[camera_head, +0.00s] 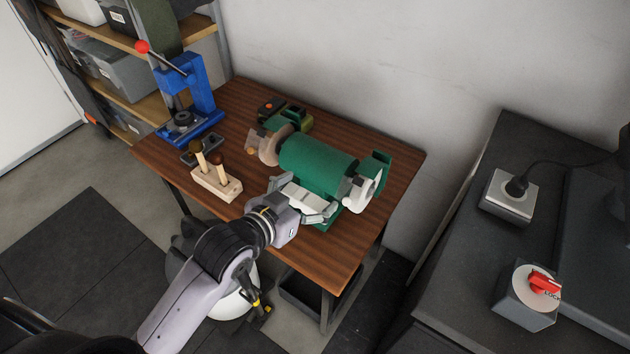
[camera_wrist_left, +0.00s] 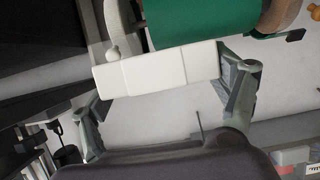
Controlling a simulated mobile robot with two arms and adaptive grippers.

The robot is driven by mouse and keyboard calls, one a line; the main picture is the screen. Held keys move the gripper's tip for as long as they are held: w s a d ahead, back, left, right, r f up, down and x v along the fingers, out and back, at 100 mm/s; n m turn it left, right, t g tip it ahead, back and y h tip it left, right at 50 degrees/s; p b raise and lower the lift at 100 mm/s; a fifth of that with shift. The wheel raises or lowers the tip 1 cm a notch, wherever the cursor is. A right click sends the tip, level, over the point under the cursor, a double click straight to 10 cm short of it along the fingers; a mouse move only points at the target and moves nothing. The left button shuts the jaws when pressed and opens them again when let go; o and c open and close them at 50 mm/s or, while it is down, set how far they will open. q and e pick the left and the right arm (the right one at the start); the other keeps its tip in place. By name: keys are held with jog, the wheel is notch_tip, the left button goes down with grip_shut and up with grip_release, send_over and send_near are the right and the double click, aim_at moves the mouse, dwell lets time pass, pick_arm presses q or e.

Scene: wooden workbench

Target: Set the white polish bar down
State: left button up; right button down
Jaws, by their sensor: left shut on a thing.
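The white polish bar (camera_head: 301,197) is a pale block in my left gripper (camera_head: 304,203). It sits just in front of the green bench grinder (camera_head: 318,163). In the left wrist view the bar (camera_wrist_left: 155,70) spans the space between the two fingers, and the gripper is shut on it. I cannot tell whether the bar touches the grinder. The bench top under the bar is hidden by the gripper. My right gripper is not in view.
The wooden workbench (camera_head: 350,262) has bare room at its front right. A wooden block with handled tools (camera_head: 216,183) stands left of my gripper. A blue press (camera_head: 188,100) stands at the far left. A dark green and black object (camera_head: 287,113) lies behind the grinder.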

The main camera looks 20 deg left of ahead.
pick_arm(q)
jog(key=shift+r, duration=0.4)
jog(key=w+a+r+n+y, duration=0.2)
jog(key=a+r, duration=0.1)
jog(key=r, duration=0.6)
jog(key=w+a+r+n+y, duration=0.2)
jog(key=a+r, duration=0.1)
jog(key=r, duration=0.5)
jog(key=shift+r+t+y, duration=0.3)
jog(key=shift+r+t, duration=0.05)
jog(key=shift+t, duration=0.05)
jog(key=s+d+f+m+h, duration=0.1)
jog(key=d+f, duration=0.1)
jog(key=f, duration=0.4)
jog(key=s+d+f+m+h, duration=0.1)
jog(key=d+f+h, duration=0.1)
jog(key=f, duration=0.4)
jog(key=s+d+f+m+h, duration=0.1)
jog(key=s+d+f+m, duration=0.1)
jog(key=f, duration=0.4)
jog(key=shift+g+h, duration=0.3)
jog(key=shift+g, duration=0.1)
